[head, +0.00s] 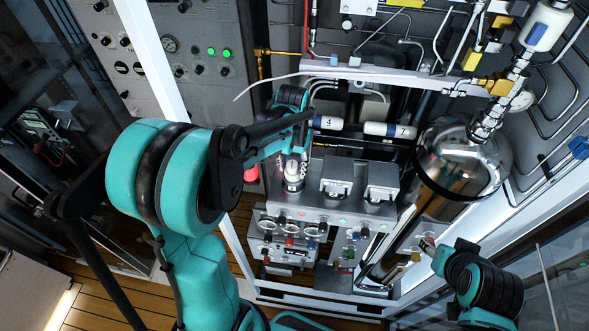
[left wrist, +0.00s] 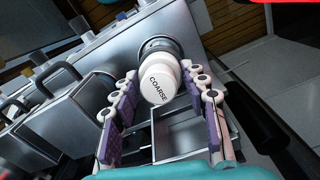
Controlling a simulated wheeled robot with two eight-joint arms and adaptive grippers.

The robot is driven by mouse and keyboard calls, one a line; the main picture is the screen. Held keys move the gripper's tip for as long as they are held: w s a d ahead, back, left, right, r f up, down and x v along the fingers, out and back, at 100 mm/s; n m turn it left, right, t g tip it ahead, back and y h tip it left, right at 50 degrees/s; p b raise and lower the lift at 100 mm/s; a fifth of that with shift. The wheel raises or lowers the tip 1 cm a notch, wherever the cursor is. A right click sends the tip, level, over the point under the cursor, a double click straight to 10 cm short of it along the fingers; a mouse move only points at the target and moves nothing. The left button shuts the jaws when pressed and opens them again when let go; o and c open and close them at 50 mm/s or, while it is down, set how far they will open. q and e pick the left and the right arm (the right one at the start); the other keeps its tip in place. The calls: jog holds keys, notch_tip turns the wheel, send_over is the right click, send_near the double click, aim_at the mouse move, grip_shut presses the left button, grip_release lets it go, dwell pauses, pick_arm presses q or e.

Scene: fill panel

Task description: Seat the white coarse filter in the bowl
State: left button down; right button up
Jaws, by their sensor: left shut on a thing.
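The white coarse filter (left wrist: 158,82), its end marked COARSE, is between the purple-padded fingers of my left gripper (left wrist: 160,72) in the left wrist view. My left gripper is shut on it. Behind the filter is a round metal bowl (left wrist: 153,46), with the filter's far end at its mouth; how deep it sits is hidden. In the head view my left gripper (head: 293,153) is above the metal bowl (head: 293,184) at the panel box. My right gripper (head: 428,246) is low on the right, away from the filter; its finger opening is too small to judge.
White cylinders marked 4 (head: 328,123) and 7 (head: 390,130) lie on a rail behind. Two boxes with handles (head: 337,178) stand right of the bowl. A large shiny vessel (head: 455,160) and tubing fill the right. A white frame post (head: 163,50) stands at left.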

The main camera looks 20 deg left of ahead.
pick_arm(q)
jog(key=shift+w+f, duration=0.35)
jog(key=shift+f, duration=0.1)
jog(key=shift+w, duration=0.1)
jog(key=c, duration=1.1)
grip_release()
jog(key=shift+r, duration=0.15)
jog(key=shift+c, duration=0.2)
jog(key=o, duration=0.3)
jog(key=shift+s, duration=0.2)
pick_arm(e)
jog(key=shift+w+f, duration=0.15)
jog(key=shift+w, duration=0.15)
pick_arm(q)
jog(key=shift+w, duration=0.15)
pick_arm(e)
jog(key=shift+w, duration=0.1)
